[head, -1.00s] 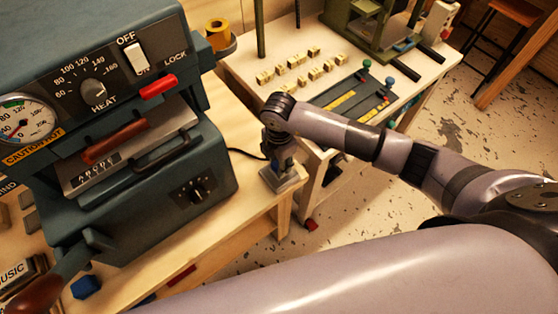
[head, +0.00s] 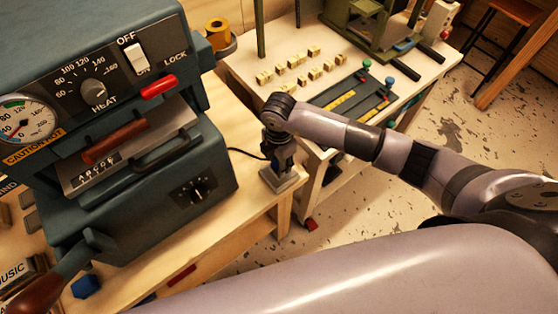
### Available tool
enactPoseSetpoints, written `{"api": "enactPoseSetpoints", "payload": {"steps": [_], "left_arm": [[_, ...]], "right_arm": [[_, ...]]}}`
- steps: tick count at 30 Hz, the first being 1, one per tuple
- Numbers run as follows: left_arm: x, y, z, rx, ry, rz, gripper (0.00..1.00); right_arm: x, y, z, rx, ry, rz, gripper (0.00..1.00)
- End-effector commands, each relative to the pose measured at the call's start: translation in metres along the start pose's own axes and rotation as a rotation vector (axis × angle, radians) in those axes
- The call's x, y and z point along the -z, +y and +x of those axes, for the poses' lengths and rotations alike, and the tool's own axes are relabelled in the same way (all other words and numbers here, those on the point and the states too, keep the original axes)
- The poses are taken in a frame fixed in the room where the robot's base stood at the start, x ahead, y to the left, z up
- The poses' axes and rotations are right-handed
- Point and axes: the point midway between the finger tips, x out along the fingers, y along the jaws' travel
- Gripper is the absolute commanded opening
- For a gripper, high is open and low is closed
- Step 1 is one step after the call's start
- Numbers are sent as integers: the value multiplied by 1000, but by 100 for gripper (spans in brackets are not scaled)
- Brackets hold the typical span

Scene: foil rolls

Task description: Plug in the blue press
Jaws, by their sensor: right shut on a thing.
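The blue press (head: 150,215) stands on the wooden bench at the left, with a heat dial, an OFF/ON switch, a gauge and a red-brown handle. A black cable (head: 246,153) comes from behind it to my right gripper. My right gripper (head: 280,160) points down at the bench's right end and is shut on the plug at the cable's end, which is mostly hidden by the fingers. A grey socket block (head: 284,182) is directly below the fingers. I cannot tell whether the plug is seated in it. My left gripper is not in view.
A lighter table (head: 240,65) behind holds rows of small letter blocks (head: 296,59), a dark tray with yellow strips (head: 350,100) and a green press (head: 368,35). A yellow foil roll (head: 217,34) stands behind the blue press. Speckled floor is open at the right.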

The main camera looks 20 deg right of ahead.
Motion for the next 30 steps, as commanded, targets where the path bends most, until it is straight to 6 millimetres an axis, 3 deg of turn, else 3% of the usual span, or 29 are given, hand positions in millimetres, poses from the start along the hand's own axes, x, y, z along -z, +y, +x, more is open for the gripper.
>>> {"api": "enactPoseSetpoints", "payload": {"steps": [17, 18, 28, 30], "left_arm": [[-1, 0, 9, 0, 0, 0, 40], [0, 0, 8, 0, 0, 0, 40], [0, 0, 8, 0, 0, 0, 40], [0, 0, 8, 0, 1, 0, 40]], "right_arm": [[0, 0, 12, 0, 0, 0, 8], [0, 0, 12, 0, 0, 0, 34], [0, 0, 11, 0, 0, 0, 56], [0, 0, 11, 0, 0, 0, 56]]}}
